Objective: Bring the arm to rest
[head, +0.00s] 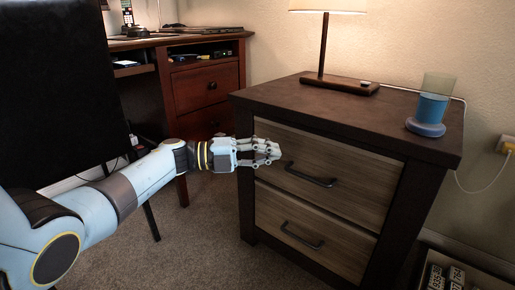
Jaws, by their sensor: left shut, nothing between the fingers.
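My left arm comes in from the lower left. Its gripper (272,151) is shut and empty, in front of the upper drawer (345,182) of a dark nightstand. The fingertips appear just left of that drawer's dark handle (310,175); I cannot tell whether they touch the drawer front. Both nightstand drawers look closed. My right gripper is not in view.
The nightstand top (300,96) holds a lit lamp (322,50) and a blue cup-like object (429,112). A reddish wooden desk (205,90) stands behind. A large black panel (55,90) fills the left. Carpet (190,240) is clear below my arm.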

